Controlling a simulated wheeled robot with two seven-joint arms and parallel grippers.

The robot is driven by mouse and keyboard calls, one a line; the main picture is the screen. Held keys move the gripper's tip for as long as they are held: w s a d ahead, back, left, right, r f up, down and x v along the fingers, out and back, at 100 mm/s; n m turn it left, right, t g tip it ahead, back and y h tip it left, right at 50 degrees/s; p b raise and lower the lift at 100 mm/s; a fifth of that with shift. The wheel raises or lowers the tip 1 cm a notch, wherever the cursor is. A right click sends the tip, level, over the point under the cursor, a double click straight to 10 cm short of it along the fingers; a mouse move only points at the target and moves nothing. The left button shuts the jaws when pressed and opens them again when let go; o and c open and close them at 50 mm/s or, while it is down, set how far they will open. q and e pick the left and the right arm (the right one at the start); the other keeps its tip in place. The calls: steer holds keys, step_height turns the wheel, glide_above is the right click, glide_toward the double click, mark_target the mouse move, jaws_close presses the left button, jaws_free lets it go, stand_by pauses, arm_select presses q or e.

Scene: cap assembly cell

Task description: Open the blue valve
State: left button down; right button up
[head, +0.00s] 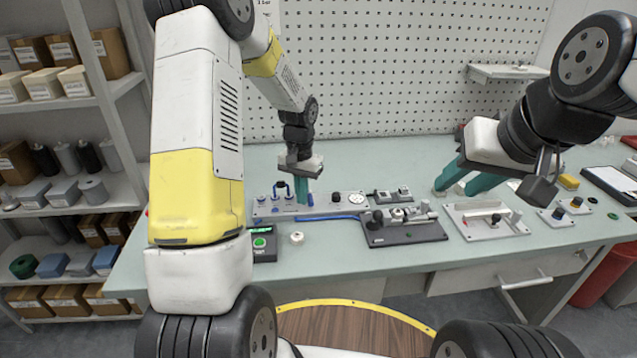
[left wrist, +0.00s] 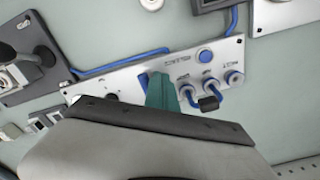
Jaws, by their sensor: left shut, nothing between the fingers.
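A pale valve panel (head: 322,209) lies on the bench, also seen in the left wrist view (left wrist: 135,78). It carries several blue fittings (left wrist: 236,78), a round blue part (left wrist: 204,55) and a black piece (left wrist: 208,103) bridging two of the fittings. I cannot tell for sure which blue part is the valve. My left gripper (head: 303,199) is shut and empty, its teal fingers pointing down at the panel, just beside the fittings. Its fingers (left wrist: 161,90) hide part of the panel; contact is unclear. My right gripper (head: 456,188) is open at the right, away from the panel.
A dark fixture plate (head: 402,232) is right of the panel, and a box with a green button (head: 262,243) is in front. A white fixture (head: 487,221) stands below my right gripper. A blue hose runs along the panel.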

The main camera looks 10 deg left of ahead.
arm_select(q)
steer(key=shift+f, duration=0.8)
steer(key=shift+r, duration=0.35)
steer(key=shift+d, duration=0.1)
stand_by(0.5)
steer(key=shift+w+d, duration=0.1)
steer(key=shift+d, duration=0.8)
steer(key=shift+w+d, duration=0.1)
